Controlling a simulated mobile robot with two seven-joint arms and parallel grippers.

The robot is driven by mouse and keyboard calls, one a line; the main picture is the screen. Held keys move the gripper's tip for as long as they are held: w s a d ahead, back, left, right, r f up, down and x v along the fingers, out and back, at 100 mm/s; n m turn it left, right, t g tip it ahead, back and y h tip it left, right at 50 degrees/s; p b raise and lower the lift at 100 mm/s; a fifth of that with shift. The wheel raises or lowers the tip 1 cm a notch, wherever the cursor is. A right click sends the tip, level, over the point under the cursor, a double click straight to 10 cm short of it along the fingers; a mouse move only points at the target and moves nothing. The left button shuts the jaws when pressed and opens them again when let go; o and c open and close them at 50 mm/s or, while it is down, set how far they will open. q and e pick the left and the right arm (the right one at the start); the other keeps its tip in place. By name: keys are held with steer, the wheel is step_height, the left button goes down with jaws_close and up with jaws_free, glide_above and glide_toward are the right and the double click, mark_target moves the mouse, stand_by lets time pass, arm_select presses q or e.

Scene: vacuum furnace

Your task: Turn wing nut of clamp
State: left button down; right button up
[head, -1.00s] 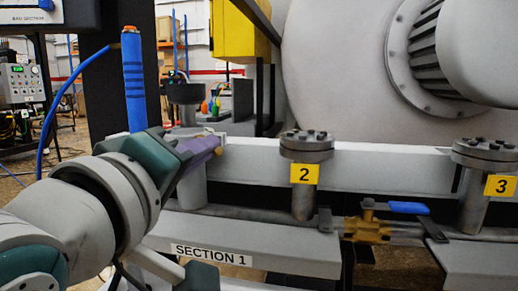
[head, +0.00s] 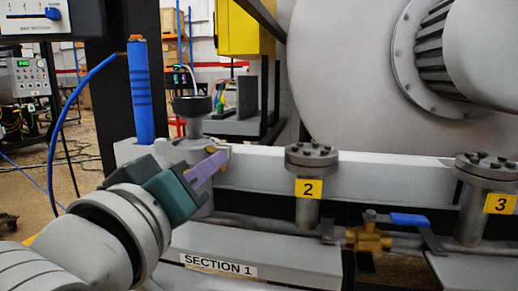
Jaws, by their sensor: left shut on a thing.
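My left gripper (head: 224,157) comes in from the lower left, with its purple fingers at the left pipe stub. It is shut on the wing nut (head: 211,149), a small brass-coloured piece showing at the fingertips. Most of the wing nut is hidden by the fingers. The clamp is largely hidden behind the gripper, and its outline cannot be made out. Above it stands a grey fitting with a dark round top (head: 192,104). My right gripper is not in view.
A blue-wrapped upright tube (head: 141,92) with a blue hose stands left of the fitting. Bolted flange 2 (head: 312,156), flange 3 (head: 487,168) and a brass valve with a blue handle (head: 409,220) are to the right. The large furnace body (head: 340,90) is behind.

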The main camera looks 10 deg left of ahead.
arm_select(q)
steer(key=shift+a+m+p, duration=0.1)
steer(key=shift+m+p, duration=1.7)
steer(key=shift+m, duration=1.7)
steer(key=c, duration=1)
jaws_free()
